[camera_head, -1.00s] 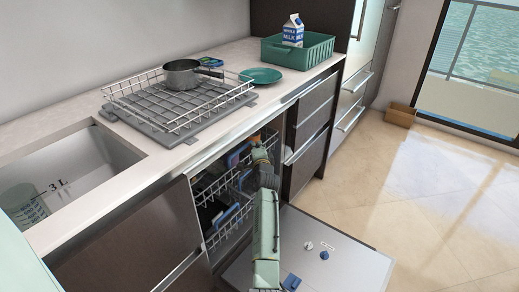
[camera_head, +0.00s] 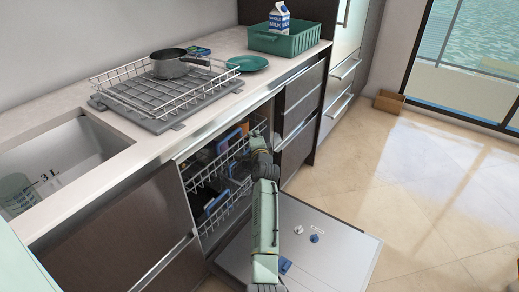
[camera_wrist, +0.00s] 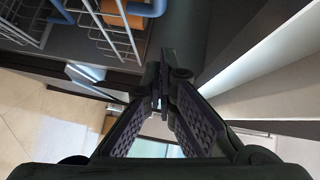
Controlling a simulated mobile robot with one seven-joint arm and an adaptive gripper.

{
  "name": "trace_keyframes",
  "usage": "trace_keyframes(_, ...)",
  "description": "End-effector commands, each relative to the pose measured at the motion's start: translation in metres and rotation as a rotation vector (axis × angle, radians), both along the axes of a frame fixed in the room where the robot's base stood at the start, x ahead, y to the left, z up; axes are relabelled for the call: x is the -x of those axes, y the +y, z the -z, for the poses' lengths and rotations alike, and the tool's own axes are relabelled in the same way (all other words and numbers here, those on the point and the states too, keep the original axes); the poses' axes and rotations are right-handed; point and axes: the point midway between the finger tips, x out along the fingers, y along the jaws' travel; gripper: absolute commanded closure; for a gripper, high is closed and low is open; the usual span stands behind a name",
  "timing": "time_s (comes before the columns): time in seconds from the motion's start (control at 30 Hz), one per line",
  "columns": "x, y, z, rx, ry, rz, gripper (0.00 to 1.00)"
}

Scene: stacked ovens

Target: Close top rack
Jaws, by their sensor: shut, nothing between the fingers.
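The dishwasher stands open under the counter, its door (camera_head: 335,243) lowered flat. The top rack (camera_head: 208,173) is a white wire basket in the upper part of the opening, with blue-edged items in it. How far out it stands is hard to tell. My gripper (camera_head: 257,146) is at the right side of the opening, near the rack's right end; my arm hides part of that area. In the wrist view my gripper (camera_wrist: 160,100) is shut and empty. Rack wires (camera_wrist: 112,28), a blue bar and an orange item show at upper left, apart from the fingertips.
The lower rack (camera_head: 222,214) sits below, also holding items. On the counter are a drying rack (camera_head: 150,108) with a pot (camera_head: 168,67), a teal plate (camera_head: 248,63) and a green crate (camera_head: 285,46) with a milk carton. Drawers (camera_head: 298,112) flank the opening.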

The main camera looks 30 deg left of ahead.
Motion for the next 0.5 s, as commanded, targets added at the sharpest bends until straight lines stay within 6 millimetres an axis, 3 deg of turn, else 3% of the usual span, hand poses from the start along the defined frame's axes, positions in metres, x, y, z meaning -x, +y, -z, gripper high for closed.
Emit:
trace_keyframes(0.3,0.042,-0.039,-0.006,0.001,-0.001,0.001,1.0)
trace_keyframes(0.5,0.058,-0.053,-0.009,0.001,0.001,0.001,1.0)
